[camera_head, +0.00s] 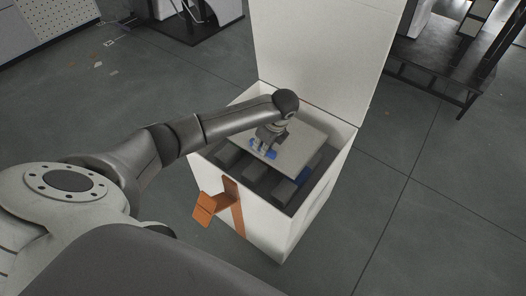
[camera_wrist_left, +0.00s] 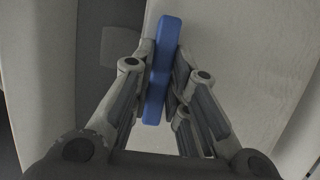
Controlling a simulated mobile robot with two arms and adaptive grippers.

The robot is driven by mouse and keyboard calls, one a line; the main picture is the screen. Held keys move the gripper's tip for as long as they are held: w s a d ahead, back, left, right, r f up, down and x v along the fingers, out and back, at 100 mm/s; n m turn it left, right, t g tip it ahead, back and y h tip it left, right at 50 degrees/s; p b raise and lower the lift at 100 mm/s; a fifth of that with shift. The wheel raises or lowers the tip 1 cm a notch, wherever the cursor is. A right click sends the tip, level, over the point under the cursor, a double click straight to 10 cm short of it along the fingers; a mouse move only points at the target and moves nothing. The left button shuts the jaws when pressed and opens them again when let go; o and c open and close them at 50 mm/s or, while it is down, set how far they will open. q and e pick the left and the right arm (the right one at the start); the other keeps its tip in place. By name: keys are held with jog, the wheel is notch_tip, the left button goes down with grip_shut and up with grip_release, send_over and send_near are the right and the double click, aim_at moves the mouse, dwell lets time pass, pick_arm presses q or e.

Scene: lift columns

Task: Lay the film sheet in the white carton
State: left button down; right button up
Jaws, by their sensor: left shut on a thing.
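The white carton (camera_head: 305,216) stands open on the floor. The film sheet, a pale flat panel (camera_head: 300,142), is within the carton's opening, over its far part; it fills the right of the left wrist view (camera_wrist_left: 236,60). I cannot tell whether it rests on the contents or hangs just above them. My left gripper (camera_head: 265,146) is over the sheet's near left edge. In the left wrist view its fingers (camera_wrist_left: 159,88) are shut on a blue grip bar (camera_wrist_left: 164,45) at the sheet's edge. My right gripper is not in view.
Dark grey blocks (camera_head: 284,190) and blue pieces fill the carton's near part. Its tall lid (camera_head: 320,50) stands open behind. An orange strap (camera_head: 236,208) hangs on the near wall. A dark rack (camera_head: 440,75) stands at the right back.

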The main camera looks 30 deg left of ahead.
pick_arm(q)
jog(key=shift+w+a+f, duration=0.1)
jog(key=shift+w+f, duration=0.05)
jog(key=shift+f, duration=0.1)
jog(key=x, duration=0.1)
jog(key=b+x, duration=0.1)
jog(key=x, duration=0.1)
jog(key=shift+d+f, duration=0.15)
jog(key=shift+d, duration=0.2)
jog(key=shift+f, duration=0.55)
jog(key=c, duration=1.4)
grip_release()
